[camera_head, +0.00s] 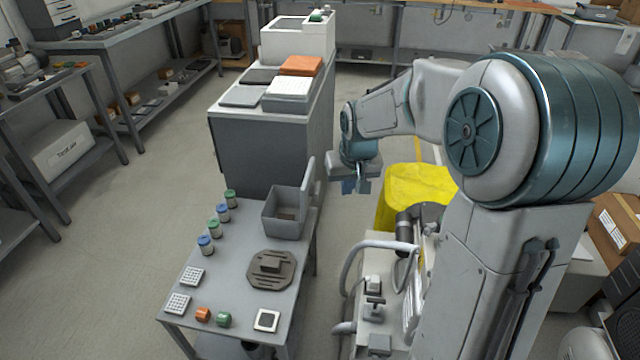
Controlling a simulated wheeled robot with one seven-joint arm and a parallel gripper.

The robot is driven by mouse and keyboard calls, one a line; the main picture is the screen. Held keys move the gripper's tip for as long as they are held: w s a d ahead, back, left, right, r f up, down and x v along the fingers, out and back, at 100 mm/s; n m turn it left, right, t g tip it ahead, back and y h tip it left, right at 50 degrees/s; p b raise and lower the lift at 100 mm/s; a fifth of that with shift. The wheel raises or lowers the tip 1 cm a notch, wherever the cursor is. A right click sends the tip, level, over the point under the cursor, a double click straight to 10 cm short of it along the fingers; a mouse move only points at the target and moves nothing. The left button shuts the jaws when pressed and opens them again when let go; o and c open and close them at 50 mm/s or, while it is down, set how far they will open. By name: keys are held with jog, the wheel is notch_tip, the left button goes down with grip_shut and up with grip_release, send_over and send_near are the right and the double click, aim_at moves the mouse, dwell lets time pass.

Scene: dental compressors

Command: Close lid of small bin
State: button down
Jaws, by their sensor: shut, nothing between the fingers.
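The small grey bin (284,219) stands at the far right corner of the small grey table. Its lid (308,182) is open and stands upright along the bin's right side. I see a dark patch inside the bin, but cannot tell what it is. My gripper (356,188) is shut and empty. It hangs in the air to the right of the lid, apart from it, beyond the table's right edge.
The table (222,268) holds several small jars (222,212), a brown round fixture (270,268) and small parts near its front. A grey cabinet (262,150) stands behind it. A yellow-covered object (415,190) and a machine with hoses (385,270) stand to the right.

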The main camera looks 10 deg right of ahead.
aim_at(312, 190)
jog(key=w+d+f+m+t+y+b, duration=0.1)
jog(key=w+d+f+t+y+b, duration=0.2)
jog(key=w+f, duration=0.5)
jog(key=w+d+f+m+y+b, duration=0.1)
jog(key=w+d+f+b, duration=0.2)
jog(key=w+f+b, duration=0.45)
jog(key=w+a+f+b, duration=0.1)
jog(key=w+a+f, duration=0.4)
jog(key=w+a, duration=0.1)
jog(key=shift+w+a+f, duration=0.3)
jog(key=shift+w+f, duration=0.05)
jog(key=shift+w, duration=0.55)
jog(key=shift+a+r, duration=0.1)
jog(key=shift+r, duration=0.05)
